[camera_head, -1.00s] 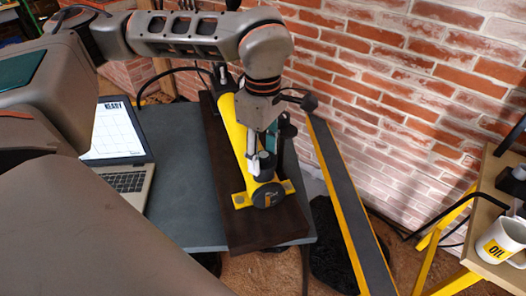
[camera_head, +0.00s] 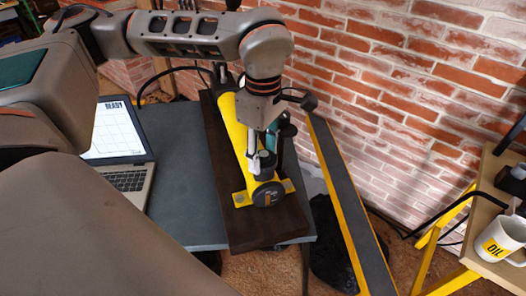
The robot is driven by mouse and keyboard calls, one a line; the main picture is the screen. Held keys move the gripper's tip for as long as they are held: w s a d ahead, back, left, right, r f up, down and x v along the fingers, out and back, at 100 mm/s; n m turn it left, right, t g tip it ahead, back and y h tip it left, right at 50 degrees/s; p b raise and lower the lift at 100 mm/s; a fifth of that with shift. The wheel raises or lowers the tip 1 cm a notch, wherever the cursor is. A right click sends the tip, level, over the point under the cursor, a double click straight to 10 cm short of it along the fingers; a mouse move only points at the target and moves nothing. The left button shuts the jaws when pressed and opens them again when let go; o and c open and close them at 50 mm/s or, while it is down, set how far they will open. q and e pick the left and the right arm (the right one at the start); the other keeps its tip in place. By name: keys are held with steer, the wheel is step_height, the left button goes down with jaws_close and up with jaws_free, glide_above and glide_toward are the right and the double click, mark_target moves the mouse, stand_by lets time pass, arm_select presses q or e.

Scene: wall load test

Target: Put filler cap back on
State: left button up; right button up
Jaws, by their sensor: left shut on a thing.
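A yellow cylindrical pump (camera_head: 236,135) with a dark round end lies on a dark wooden board, near its front end. A small dark cap (camera_head: 266,160) is at the tip of my left gripper (camera_head: 261,150), on top of the cylinder near its front end. My left gripper points down and is shut on the cap. I cannot tell whether the cap is seated on the pump or just above it; the gripper hides part of it. My right gripper is not in view.
The dark board (camera_head: 255,225) lies on a grey table (camera_head: 185,190). An open laptop (camera_head: 120,150) stands left of it. A long grey-and-yellow lever (camera_head: 345,200) slopes at the right. A mug (camera_head: 500,238) stands on a wooden side table at far right.

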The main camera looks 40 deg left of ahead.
arm_select(q)
steer(key=shift+f+p, duration=0.15)
steer(key=shift+p, duration=0.25)
stand_by(1.7)
steer(key=o, duration=1.7)
steer(key=shift+c, duration=0.2)
steer(key=shift+r+p, duration=1.3)
steer(key=shift+r, duration=0.4)
steer(key=shift+r+p, duration=1.4)
steer(key=shift+r, duration=0.4)
